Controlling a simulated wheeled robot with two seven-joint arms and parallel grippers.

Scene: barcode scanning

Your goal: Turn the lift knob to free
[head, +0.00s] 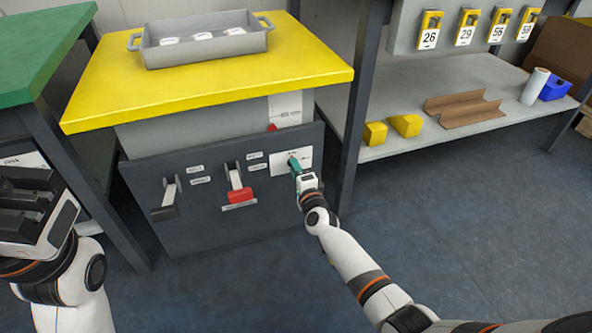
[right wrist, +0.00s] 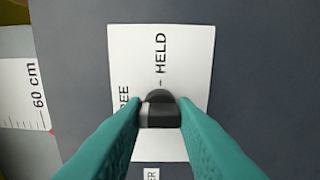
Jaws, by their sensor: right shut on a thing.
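The lift knob (right wrist: 160,112) is a small dark knob on a white label plate (right wrist: 185,50) marked HELD and, partly covered, FREE. The right wrist view shows the two teal fingers of my right gripper (right wrist: 161,118) shut on the knob from both sides. Which mark the knob points at is hard to tell. In the head view my right gripper (head: 296,166) reaches the white plate (head: 303,158) on the dark panel and hides the knob. My left gripper (head: 28,205) is at the left edge, away from the panel; its finger gap is unclear.
The dark panel (head: 200,235) also carries a black-handled lever (head: 165,211) and a red-handled lever (head: 240,195). Above is a yellow top (head: 110,95) with a grey tray (head: 205,55). A dark post (head: 352,150) stands close right of my right gripper. A shelf holds yellow blocks (head: 405,125).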

